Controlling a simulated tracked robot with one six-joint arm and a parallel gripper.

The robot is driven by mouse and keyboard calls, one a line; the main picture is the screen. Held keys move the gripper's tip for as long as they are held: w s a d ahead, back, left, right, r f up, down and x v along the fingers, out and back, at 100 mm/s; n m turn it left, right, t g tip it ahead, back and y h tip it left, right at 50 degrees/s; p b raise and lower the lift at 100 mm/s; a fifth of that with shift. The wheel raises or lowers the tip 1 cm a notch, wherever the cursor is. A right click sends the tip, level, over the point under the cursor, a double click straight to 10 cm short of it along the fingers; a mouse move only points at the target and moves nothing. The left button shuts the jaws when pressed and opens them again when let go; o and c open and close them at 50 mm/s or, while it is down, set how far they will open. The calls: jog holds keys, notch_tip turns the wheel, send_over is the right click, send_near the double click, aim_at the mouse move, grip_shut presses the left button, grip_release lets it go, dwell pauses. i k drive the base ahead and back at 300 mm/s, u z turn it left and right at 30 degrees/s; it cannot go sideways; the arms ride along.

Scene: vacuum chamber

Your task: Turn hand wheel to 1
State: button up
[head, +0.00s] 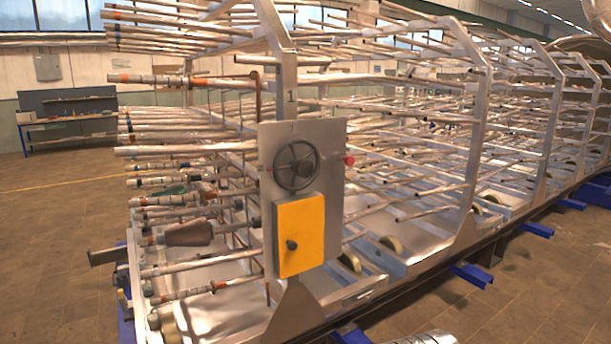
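The hand wheel (296,165) is a dark round wheel with spokes, mounted on the upper part of a grey metal panel (333,215). A small faint mark shows on the panel just above the wheel, too small to read. Which way the wheel is turned cannot be told. Below it on the same panel is a yellow-orange cover (301,228) with a dark knob (291,245) on it. A red knob (349,160) sticks out at the panel's right edge. My gripper is not in view, and nothing touches the wheel.
The panel stands at the front of a long metal frame (474,150) full of protruding rods. Some rods (180,149) stick out left of the panel. Blue feet (470,275) jut from the frame's base. Brown floor (540,290) is open at right, and floor (60,230) is clear at left.

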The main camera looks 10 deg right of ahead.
aim_at(303, 167)
jog(key=u, duration=0.4)
jog(key=i, duration=1.25)
jog(key=u, duration=0.15)
